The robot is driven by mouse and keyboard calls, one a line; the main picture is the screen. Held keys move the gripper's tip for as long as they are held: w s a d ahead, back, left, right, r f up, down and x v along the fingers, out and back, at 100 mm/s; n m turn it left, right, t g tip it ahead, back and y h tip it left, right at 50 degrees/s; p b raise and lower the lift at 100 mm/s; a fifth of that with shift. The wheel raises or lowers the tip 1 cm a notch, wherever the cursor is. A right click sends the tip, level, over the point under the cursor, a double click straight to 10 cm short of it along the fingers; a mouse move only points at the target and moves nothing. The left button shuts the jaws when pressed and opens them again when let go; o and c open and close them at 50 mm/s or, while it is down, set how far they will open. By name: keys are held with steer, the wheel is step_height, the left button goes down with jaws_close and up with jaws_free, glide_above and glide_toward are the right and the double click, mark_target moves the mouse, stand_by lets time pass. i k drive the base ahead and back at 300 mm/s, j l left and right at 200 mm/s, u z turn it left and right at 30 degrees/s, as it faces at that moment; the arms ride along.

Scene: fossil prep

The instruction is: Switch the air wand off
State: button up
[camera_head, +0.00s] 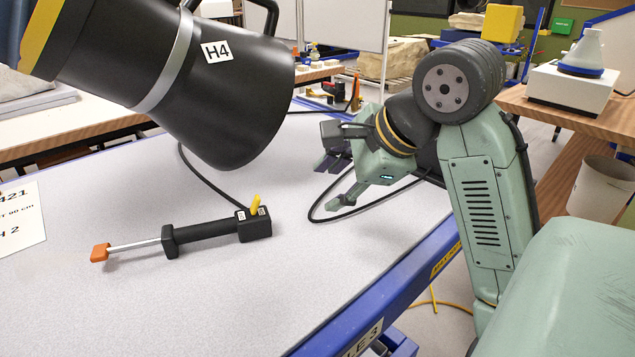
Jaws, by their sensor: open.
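The air wand (205,231) lies on the pale grey table top (260,300). It has a black grip, a silver tube and an orange tip (100,252) pointing left. At its right end is a black block with two small white labels and a yellow lever (255,204) that stands up, slightly tilted. My gripper (335,182) is to the right of the block and above the table, apart from the wand. Its fingers are spread and hold nothing.
A large black hood marked H4 (217,50) hangs over the table at upper left. A black hose (205,180) runs behind the wand, and a cable loop lies below my gripper. A white sign (20,222) is at the left. The front table is clear.

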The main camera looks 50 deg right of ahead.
mark_target(255, 205)
steer(key=z, duration=0.95)
